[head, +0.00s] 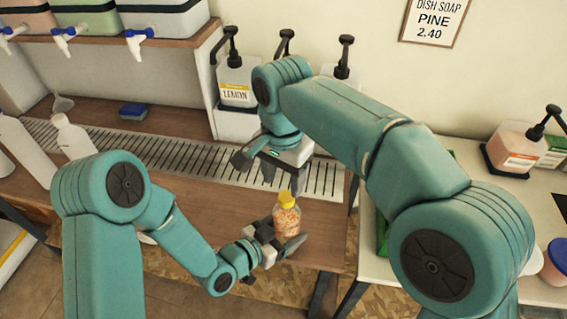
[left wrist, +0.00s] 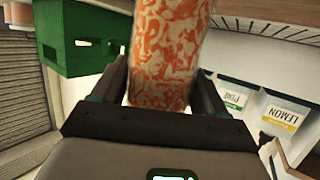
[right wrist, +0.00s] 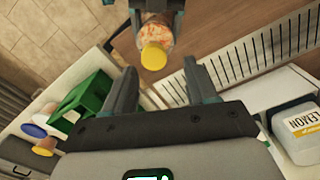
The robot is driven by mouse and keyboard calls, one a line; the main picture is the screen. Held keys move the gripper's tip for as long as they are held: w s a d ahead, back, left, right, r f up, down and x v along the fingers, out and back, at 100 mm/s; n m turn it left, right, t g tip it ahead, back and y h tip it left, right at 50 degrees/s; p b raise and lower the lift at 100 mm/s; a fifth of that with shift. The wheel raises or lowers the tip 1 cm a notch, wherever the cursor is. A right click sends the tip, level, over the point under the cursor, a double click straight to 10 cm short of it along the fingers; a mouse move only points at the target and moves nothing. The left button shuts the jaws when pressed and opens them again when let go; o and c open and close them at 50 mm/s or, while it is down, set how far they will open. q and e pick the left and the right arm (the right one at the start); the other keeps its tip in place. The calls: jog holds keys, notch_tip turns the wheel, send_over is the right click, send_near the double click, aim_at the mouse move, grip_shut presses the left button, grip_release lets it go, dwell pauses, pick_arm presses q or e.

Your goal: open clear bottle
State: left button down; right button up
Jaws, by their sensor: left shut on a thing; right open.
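The clear bottle (head: 287,218) has orange-and-white patterned contents and a yellow cap (head: 286,198). It stands upright in my left gripper (head: 275,246), which is shut on it above the wooden bench. In the left wrist view the bottle (left wrist: 165,50) rises between the two fingers (left wrist: 160,92); its cap is out of that picture. My right gripper (head: 262,172) is open and empty, above and slightly left of the cap. In the right wrist view the yellow cap (right wrist: 154,57) is ahead of the open fingers (right wrist: 165,85), apart from them, and the bottle (right wrist: 157,30) is behind it.
A slotted drain grate (head: 180,155) runs along the wooden bench (head: 330,225). Pump bottles, including a lemon one (head: 236,88), stand behind. Drums with taps (head: 165,15) sit on the upper left shelf. A green crate (right wrist: 92,95) is beside the bench. A blue sponge (head: 133,111) lies at the back left.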

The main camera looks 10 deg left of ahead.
aim_at(282, 195)
jog(key=shift+d+f, duration=0.1)
jog(key=shift+f, duration=1.75)
grip_shut()
